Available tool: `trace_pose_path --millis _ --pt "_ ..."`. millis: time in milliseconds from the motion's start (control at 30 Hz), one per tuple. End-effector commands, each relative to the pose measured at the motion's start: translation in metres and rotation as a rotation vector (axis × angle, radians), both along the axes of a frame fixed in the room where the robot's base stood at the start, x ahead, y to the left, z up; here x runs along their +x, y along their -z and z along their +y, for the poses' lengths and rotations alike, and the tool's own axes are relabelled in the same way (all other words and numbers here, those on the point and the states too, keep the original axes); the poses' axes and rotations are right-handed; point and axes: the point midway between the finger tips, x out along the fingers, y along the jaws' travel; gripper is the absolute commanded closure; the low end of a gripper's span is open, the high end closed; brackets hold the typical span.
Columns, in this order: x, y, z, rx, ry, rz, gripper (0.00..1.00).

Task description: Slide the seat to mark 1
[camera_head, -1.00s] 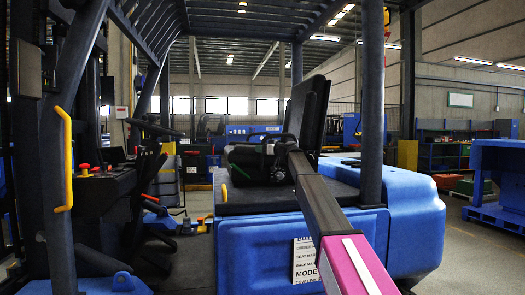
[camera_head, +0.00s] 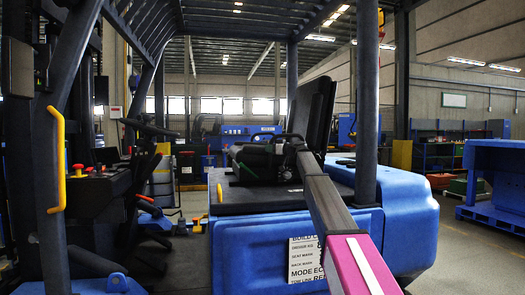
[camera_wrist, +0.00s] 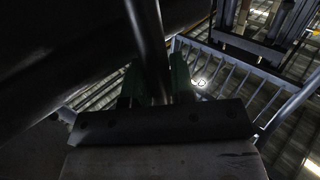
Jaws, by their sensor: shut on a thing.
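The seat's tall black backrest (camera_head: 314,108) stands tilted a little back above the blue truck body, just left of the right rear pillar. My gripper (camera_head: 258,158) is at the seat's near side, low in front of the backrest, and my arm hides part of the seat. In the wrist view, my gripper's green-edged fingers (camera_wrist: 157,85) are shut around a dark round bar (camera_wrist: 148,35), which seems to belong to the seat. I cannot make out mark 1 or any scale of marks.
A black deck (camera_head: 262,200) tops the blue body (camera_head: 245,250). A white printed sheet (camera_head: 307,262) on its side has lines about seat and back marks. The right pillar (camera_head: 367,100) stands close behind the backrest. A yellow handle (camera_head: 57,160) is on the left post.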

Motion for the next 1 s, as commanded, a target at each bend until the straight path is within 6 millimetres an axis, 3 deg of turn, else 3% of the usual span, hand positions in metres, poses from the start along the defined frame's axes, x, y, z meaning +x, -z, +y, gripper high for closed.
trace_pose_path --millis 233,267,300,333,733,1000 --pt "0.002 0.000 -0.005 -0.001 0.010 -0.002 1.00" --pt "0.002 0.000 -0.005 -0.001 0.010 -0.002 0.70" --pt "0.002 0.000 -0.005 -0.001 0.010 -0.002 0.57" --pt "0.002 0.000 -0.005 -0.001 0.009 -0.002 0.52" --pt "-0.001 0.000 -0.006 -0.001 0.004 -0.001 0.52" --pt "-0.020 0.001 -0.032 -0.001 0.005 -0.001 0.52"
